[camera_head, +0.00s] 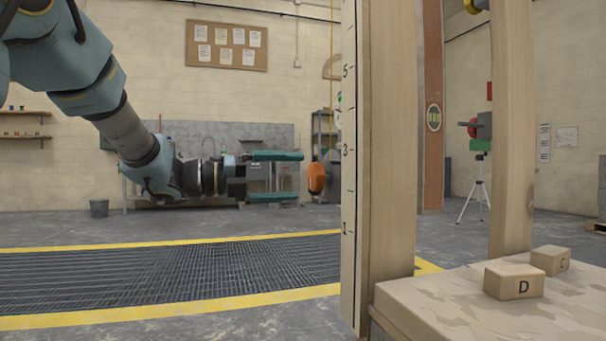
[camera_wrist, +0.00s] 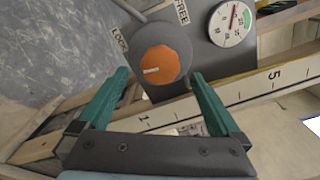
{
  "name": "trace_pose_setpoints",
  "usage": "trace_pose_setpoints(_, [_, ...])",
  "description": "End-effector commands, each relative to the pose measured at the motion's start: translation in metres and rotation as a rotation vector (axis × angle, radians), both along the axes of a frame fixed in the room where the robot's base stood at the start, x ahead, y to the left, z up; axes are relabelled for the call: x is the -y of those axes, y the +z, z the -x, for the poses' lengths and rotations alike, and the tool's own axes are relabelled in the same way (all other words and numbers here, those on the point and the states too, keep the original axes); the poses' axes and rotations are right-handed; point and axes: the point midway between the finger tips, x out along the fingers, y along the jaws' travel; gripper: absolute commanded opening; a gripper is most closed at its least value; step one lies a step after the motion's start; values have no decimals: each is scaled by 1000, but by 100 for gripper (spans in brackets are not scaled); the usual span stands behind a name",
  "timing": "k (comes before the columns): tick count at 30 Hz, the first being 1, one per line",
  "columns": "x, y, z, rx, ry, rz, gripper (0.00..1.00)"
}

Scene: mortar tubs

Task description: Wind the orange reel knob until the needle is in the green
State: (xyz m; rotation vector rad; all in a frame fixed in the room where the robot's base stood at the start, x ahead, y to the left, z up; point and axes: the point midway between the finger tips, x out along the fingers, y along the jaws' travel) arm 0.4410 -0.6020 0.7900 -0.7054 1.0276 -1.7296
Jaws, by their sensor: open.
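The orange reel knob (camera_head: 316,178) is just right of my fingertips in the head view. In the wrist view the round knob (camera_wrist: 159,64), with a pale mark on its left face, sits on a dark grey housing beyond and between the fingertips. My gripper (camera_head: 299,177) is open, its two teal fingers level, one above the other, pointing at the knob with a small gap. The white dial (camera_wrist: 232,24) is at upper right in the wrist view. Its red needle points up, just left of the green band.
A LOCK label (camera_wrist: 119,39) and a FREE label (camera_wrist: 182,12) flank the knob, near a grey lever. A wooden post with a numbered scale (camera_head: 349,150) stands close right of the knob. Lettered blocks (camera_head: 514,281) lie on the platform. The floor grating at left is clear.

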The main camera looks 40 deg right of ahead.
Motion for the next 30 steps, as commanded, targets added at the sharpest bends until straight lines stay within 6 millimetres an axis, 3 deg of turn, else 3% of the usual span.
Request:
trace_pose_setpoints(6, [-40, 2, -16, -3, 3, -1, 100])
trace_pose_setpoints(12, [-59, 0, -23, -2, 1, -1, 100])
trace_pose_setpoints(30, [-62, -1, -24, -2, 0, -1, 100])
